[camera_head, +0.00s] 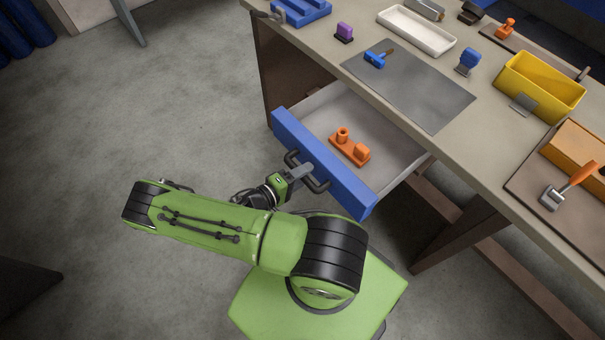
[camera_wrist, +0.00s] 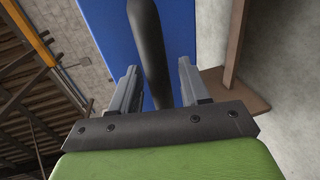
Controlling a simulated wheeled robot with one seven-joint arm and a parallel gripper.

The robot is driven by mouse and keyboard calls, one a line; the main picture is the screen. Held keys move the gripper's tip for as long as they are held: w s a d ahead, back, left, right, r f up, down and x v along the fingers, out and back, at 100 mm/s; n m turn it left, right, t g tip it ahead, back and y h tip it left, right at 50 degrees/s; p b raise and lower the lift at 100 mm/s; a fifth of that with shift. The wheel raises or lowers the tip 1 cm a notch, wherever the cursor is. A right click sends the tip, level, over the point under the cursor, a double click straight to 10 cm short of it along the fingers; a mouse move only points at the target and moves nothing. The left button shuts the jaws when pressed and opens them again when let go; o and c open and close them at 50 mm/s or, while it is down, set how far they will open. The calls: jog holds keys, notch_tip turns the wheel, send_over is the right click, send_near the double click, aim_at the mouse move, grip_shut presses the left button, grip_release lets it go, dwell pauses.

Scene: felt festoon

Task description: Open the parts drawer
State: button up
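The parts drawer (camera_head: 325,165) has a blue front and a light grey inside. It stands pulled well out from under the workbench. Its dark bar handle (camera_head: 318,185) is on the outer face of the front. The handle also shows in the wrist view (camera_wrist: 151,45), against the blue front. My gripper (camera_head: 302,172) is at the handle. In the wrist view, its two grey fingers (camera_wrist: 158,88) stand apart on either side of the bar, with blue visible between the bar and the right finger. An orange part (camera_head: 350,148) lies inside the drawer.
The workbench top (camera_head: 445,140) holds a grey mat (camera_head: 415,92), a blue-headed tool (camera_head: 375,60), a white tray (camera_head: 415,30), a yellow bin (camera_head: 540,85) and an orange-handled tool (camera_head: 570,185). The floor (camera_head: 170,100) left of the drawer is clear.

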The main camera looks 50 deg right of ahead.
jog(key=v, duration=1.5)
jog(key=shift+a, duration=0.35)
jog(key=shift+w+r, duration=0.1)
